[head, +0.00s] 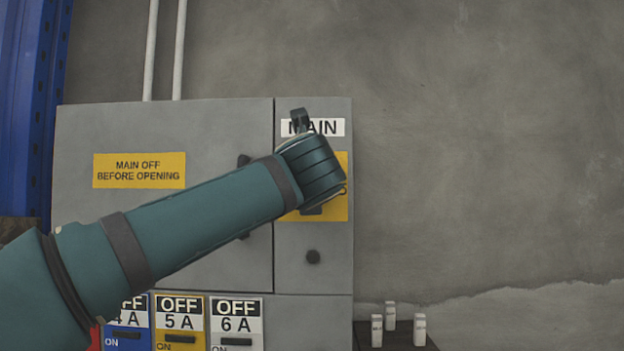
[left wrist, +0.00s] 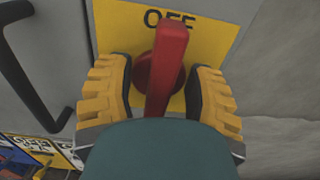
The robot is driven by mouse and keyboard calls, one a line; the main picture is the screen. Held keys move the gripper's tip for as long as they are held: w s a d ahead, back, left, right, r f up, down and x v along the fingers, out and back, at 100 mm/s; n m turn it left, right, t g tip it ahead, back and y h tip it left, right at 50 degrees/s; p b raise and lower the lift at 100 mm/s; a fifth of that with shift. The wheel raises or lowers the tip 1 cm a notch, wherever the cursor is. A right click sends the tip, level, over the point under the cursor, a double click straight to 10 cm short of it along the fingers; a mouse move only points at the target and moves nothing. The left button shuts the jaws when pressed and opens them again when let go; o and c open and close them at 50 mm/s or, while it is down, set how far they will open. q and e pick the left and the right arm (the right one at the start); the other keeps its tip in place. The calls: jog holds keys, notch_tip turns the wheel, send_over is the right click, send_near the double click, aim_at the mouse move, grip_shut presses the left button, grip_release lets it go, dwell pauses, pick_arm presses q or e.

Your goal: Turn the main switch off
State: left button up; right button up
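The main switch is a red handle (left wrist: 168,60) on a round red base, mounted on a yellow plate (left wrist: 125,22) with OFF lettered above it in the left wrist view. The handle looks close to upright in that view, its upper end near the OFF lettering. My left gripper (left wrist: 160,85) is open, with one yellow finger on each side of the handle. Gaps show between the fingers and the handle. In the head view my left arm hides the switch, and only edges of the yellow plate (head: 338,205) show below the MAIN label (head: 325,127). My right gripper is in neither view.
The grey cabinet door (head: 120,230) bears a MAIN OFF BEFORE OPENING sign (head: 139,170). A dark door handle (left wrist: 30,70) is left of the gripper. Breaker panels (head: 236,308) sit below. Small white posts (head: 419,329) stand at lower right; the wall at right is bare.

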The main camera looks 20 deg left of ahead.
pick_arm(q)
jog(key=shift+s+d, duration=0.1)
jog(key=shift+s, duration=0.05)
jog(key=v, duration=1.1)
jog(key=shift+s, duration=0.35)
jog(key=shift+d, duration=0.1)
